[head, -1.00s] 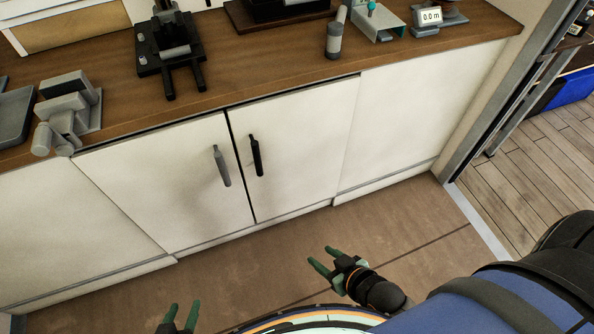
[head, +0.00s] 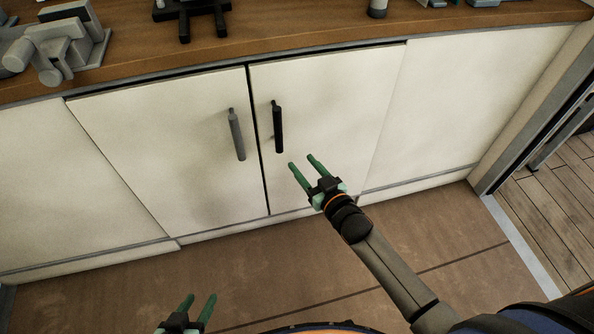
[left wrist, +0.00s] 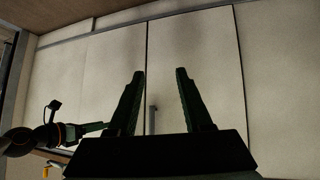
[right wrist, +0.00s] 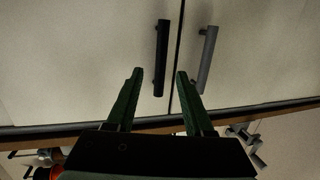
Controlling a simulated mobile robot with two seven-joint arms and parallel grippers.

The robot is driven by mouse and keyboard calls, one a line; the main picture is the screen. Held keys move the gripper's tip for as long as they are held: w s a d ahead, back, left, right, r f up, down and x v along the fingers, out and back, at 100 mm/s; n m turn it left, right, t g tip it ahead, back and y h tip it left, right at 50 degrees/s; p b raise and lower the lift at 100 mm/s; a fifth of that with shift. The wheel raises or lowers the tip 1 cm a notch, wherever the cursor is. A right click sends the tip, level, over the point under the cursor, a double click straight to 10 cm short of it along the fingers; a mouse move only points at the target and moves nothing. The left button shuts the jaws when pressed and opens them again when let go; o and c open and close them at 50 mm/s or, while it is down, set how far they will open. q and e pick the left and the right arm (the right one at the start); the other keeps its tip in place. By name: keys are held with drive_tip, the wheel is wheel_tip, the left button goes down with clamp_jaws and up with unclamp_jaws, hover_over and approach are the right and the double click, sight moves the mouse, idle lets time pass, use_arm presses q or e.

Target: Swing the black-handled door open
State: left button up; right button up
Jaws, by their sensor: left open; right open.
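The door with the black handle (head: 335,125) is the right one of two white cabinet doors, and it looks closed. Its black handle (head: 277,127) is an upright bar near the door's left edge. In the right wrist view the black handle (right wrist: 161,58) stands beyond the fingers, left of the door gap. My right gripper (head: 303,162) is open and empty, below and right of the handle in the head view, not touching it. My left gripper (head: 199,299) is open and empty, low over the floor; the cabinet doors also show in the left wrist view (left wrist: 195,50).
The left door (head: 165,150) has a grey handle (head: 236,134) close beside the black one. A wooden worktop (head: 290,40) with grey and black devices runs above. The brown floor (head: 270,265) before the cabinet is clear. A metal-framed doorway (head: 530,115) is at right.

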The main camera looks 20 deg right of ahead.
sight(280, 134)
use_arm(q)
drive_tip(key=shift+w+d+f+b, duration=0.1)
drive_tip(key=shift+d+f+b, duration=0.05)
drive_tip(key=shift+f+b, duration=0.4)
drive_tip(key=shift+w+d+f+b, duration=0.1)
drive_tip(key=shift+d+f+b, duration=0.05)
drive_tip(key=shift+f+b, duration=0.4)
use_arm(e)
drive_tip(key=shift+n+t+y, duration=0.4)
drive_tip(key=shift+t+y, duration=0.1)
drive_tip(key=shift+y, duration=0.1)
drive_tip(key=x, duration=0.4)
drive_tip(key=shift+w+r, duration=0.3)
use_arm(q)
drive_tip(key=shift+f, duration=0.1)
